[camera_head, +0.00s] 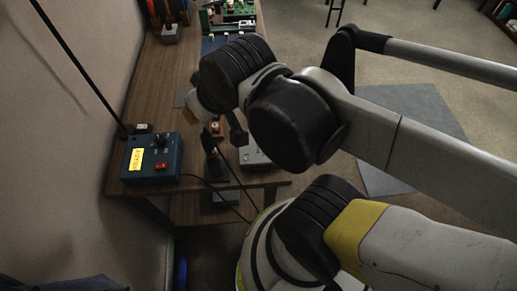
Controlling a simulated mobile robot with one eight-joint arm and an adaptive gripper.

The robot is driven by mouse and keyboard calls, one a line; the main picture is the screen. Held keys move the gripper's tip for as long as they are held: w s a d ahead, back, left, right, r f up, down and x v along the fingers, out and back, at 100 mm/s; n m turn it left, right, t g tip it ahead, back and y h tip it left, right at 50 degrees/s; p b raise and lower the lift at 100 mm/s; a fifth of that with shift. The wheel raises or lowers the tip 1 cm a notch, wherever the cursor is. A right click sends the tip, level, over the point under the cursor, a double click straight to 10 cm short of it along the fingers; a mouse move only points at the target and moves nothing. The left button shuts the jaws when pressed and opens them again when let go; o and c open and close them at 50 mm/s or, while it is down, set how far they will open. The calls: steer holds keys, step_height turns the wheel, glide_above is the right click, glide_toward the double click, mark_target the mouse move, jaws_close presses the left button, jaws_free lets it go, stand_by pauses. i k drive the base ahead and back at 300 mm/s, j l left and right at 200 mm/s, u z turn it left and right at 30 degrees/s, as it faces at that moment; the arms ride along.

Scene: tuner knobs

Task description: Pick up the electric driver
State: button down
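My arm reaches in from the right, and its wrist hangs over the wooden workbench (150,88). My gripper (226,142) points down near the bench's front edge, partly hidden behind my own wrist. Dark finger-like parts show there, but I cannot tell whether they are open or shut. A slim dark upright thing (211,165), possibly the electric driver, shows just below and left of the gripper. Its outline is too small and dim to be sure, and I cannot tell whether the gripper touches it. A small orange-brown thing (217,129) sits beside the gripper.
A blue control box (150,159) with a yellow label and red switch stands at the bench's front left. A dark cable runs rightward from it. A pale grey box (254,155) lies right of the gripper. Green boards (240,12) stand at the back. A wall borders the left.

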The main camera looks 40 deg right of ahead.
mark_target(212, 157)
steer(key=k+l+u, duration=0.1)
steer(key=u, duration=0.25)
steer(key=k+l+u, duration=0.15)
steer(key=l+u, duration=0.2)
steer(key=k+u, duration=0.2)
steer(key=u, duration=0.15)
steer(key=l, duration=0.1)
